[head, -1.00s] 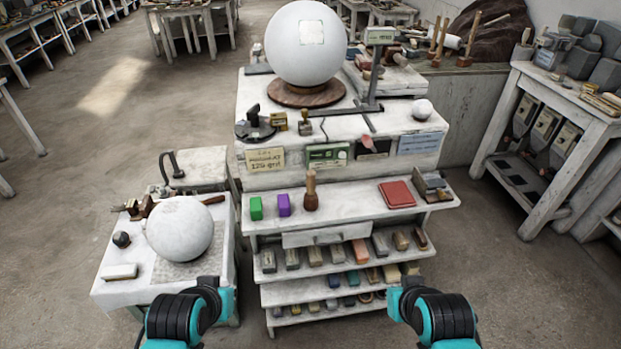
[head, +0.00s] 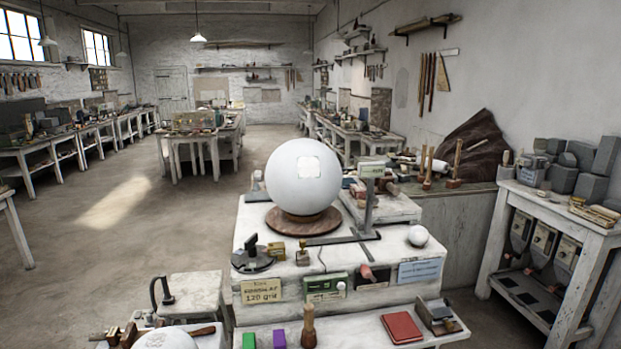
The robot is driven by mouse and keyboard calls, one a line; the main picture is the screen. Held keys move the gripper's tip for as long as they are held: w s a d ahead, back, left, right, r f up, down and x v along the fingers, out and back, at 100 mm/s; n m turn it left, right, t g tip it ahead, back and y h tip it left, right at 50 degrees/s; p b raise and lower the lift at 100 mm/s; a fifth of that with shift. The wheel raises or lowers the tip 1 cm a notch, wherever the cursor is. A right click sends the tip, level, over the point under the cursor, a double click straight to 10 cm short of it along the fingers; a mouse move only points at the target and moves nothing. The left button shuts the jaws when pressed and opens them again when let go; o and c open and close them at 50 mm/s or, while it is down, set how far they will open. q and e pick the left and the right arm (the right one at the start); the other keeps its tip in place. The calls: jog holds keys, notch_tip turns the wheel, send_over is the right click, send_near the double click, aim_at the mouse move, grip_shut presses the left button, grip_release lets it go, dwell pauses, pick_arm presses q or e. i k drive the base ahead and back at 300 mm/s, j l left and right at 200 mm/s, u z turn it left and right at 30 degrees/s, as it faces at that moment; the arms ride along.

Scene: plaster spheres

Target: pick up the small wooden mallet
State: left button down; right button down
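A small wooden mallet (head: 308,326) stands upright, handle up, on the white shelf (head: 354,326) at the front of the workstation, at the bottom of the head view. Its lower end is close to the bottom edge of the picture. A purple block (head: 280,339) and a green block (head: 249,341) are to its left, and a red flat pad (head: 401,327) lies to its right. Neither of my grippers shows in the head view now.
A large white sphere (head: 305,176) rests on a round wooden base above the shelf. Signs and small tools crowd the step between. A lower table with another sphere (head: 165,338) is at left. Open floor (head: 85,235) lies further left.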

aim_at(309, 339)
jog(key=i+l+u, duration=0.25)
jog(key=i+u, duration=0.2)
jog(key=i+l+u, duration=0.4)
jog(key=k, duration=0.1)
